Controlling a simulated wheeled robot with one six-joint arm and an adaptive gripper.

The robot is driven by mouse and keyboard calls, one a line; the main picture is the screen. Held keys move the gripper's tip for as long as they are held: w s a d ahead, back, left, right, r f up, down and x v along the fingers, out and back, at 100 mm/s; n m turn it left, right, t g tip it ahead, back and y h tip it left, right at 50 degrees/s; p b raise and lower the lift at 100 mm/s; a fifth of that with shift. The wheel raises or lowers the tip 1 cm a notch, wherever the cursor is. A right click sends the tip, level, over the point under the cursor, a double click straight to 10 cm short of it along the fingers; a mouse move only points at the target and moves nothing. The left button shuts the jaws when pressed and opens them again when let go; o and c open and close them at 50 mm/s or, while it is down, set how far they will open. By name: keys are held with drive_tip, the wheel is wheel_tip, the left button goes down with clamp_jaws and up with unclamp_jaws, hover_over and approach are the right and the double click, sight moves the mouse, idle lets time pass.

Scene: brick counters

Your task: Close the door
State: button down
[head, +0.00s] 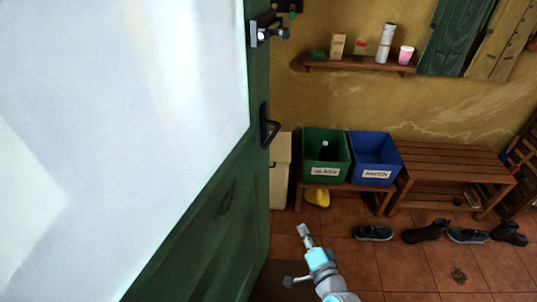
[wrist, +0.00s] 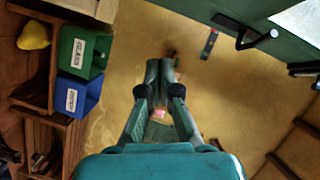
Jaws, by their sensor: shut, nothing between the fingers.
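The door (head: 222,215) is green with a large pale glass pane. It stands open and fills the left of the head view, its free edge toward the middle. A dark handle (head: 269,128) sits near that edge, with a metal latch (head: 268,32) above it. My gripper (head: 303,232) is shut and empty, low and to the right of the door edge, apart from it. In the wrist view my gripper (wrist: 160,66) points at the yellow wall. The door (wrist: 275,45) and its handle (wrist: 238,38) show at upper right there. The hinge side is out of view.
A green bin (head: 326,170) and a blue bin (head: 376,175) stand on a low wooden bench against the wall, beside another slatted bench (head: 450,160). Several shoes lie on the tiles at right. A shelf (head: 350,63) hangs above.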

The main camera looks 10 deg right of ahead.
drive_tip(key=w+r+m+t+y, duration=0.1)
drive_tip(key=w+r, duration=0.3)
drive_tip(key=w, duration=0.3)
drive_tip(key=w+r+m+y, duration=0.1)
drive_tip(key=w+r+m, duration=0.1)
drive_tip(key=w+r, duration=0.45)
drive_tip(key=w+a+f, duration=0.1)
drive_tip(key=w+a, duration=0.3)
drive_tip(key=w, duration=0.9)
drive_tip(key=shift+a+f, duration=0.15)
drive_tip(key=shift+f, duration=0.2)
